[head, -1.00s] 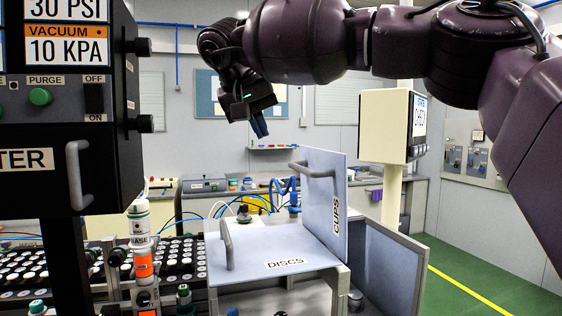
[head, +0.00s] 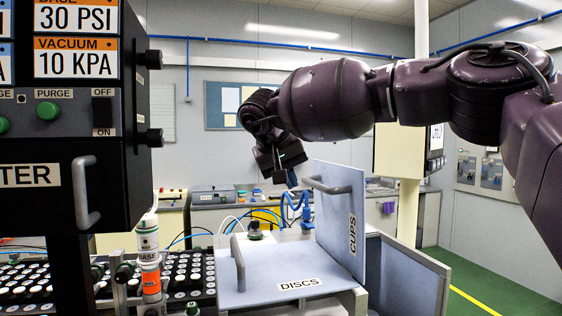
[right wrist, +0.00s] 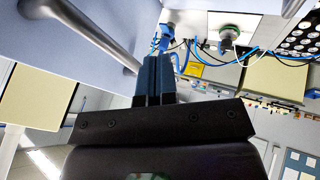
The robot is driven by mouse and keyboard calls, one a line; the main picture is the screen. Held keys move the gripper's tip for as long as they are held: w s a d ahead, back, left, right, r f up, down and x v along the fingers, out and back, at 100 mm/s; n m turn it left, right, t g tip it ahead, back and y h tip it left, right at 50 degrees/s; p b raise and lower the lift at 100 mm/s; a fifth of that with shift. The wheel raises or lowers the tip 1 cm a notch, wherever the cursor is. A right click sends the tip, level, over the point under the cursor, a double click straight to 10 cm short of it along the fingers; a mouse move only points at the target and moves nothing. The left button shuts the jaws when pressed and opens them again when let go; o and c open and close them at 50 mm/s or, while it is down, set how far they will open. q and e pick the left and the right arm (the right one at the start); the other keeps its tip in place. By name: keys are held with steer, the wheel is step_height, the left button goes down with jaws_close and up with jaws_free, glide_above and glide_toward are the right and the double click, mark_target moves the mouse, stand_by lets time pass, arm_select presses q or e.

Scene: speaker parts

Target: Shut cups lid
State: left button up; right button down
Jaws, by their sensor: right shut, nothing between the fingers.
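The cups lid (head: 338,222) is a light blue-grey panel marked CUPS. It stands raised, nearly upright, at the right of the box, with a grey bar handle (head: 328,186) near its top. The discs lid (head: 275,275) lies flat beside it, with its own handle (head: 238,262). My left gripper is not in view.
A black dispenser cabinet (head: 70,140) with a side handle stands at the left. A pale post-mounted display (head: 400,152) stands behind my right arm.

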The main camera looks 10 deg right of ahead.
steer(key=d, duration=0.3)
steer(key=shift+d, duration=0.2)
steer(key=shift+d, duration=0.1)
stand_by(0.3)
